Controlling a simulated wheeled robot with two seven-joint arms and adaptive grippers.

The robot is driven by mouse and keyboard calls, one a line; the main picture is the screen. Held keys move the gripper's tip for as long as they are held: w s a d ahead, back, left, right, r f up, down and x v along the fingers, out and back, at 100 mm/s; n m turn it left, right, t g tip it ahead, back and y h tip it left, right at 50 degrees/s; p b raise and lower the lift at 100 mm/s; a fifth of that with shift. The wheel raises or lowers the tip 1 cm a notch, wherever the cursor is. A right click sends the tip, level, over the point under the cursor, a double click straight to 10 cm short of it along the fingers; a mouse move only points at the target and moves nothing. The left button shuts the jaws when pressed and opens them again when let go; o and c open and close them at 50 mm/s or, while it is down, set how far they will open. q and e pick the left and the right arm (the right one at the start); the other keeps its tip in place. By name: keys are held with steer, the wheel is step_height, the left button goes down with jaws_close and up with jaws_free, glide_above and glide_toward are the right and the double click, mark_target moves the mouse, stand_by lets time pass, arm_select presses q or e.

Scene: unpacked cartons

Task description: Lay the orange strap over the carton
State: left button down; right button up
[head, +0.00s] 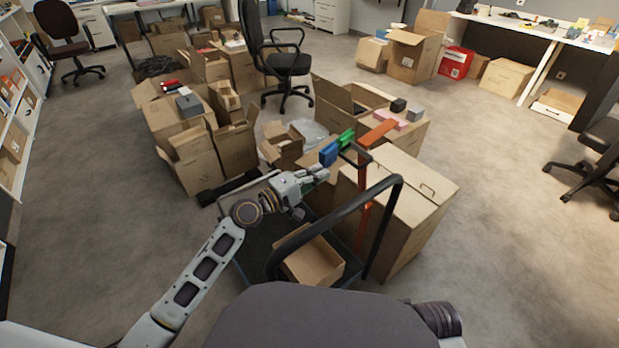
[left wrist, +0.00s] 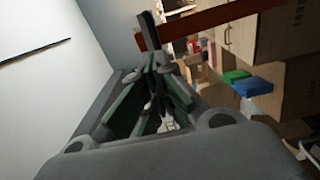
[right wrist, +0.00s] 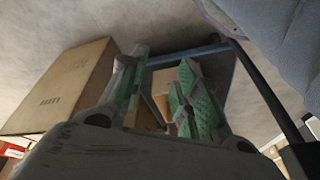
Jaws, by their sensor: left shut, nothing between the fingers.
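The orange strap (head: 378,133) has a short upper length at the far left edge of the tall closed carton (head: 410,185) and a length hanging down its near left side. A dark loop (head: 356,154) sits beside its bend. My left gripper (head: 322,175) is shut and empty, just left of the strap. In the left wrist view the strap (left wrist: 225,20) crosses beyond the closed fingertips (left wrist: 152,65). My right gripper (right wrist: 160,85) is open and empty. The right wrist view shows a carton (right wrist: 60,85) at left; the right fingers are not visible in the head view.
The cart's dark handle (head: 345,210) arches in front of the carton. Blue (head: 328,154) and green (head: 346,138) blocks show beyond my left gripper.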

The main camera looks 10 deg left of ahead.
arm_select(q)
steer(key=x, duration=0.7)
steer(key=shift+b, duration=0.35)
steer(key=shift+r, duration=0.1)
stand_by(0.4)
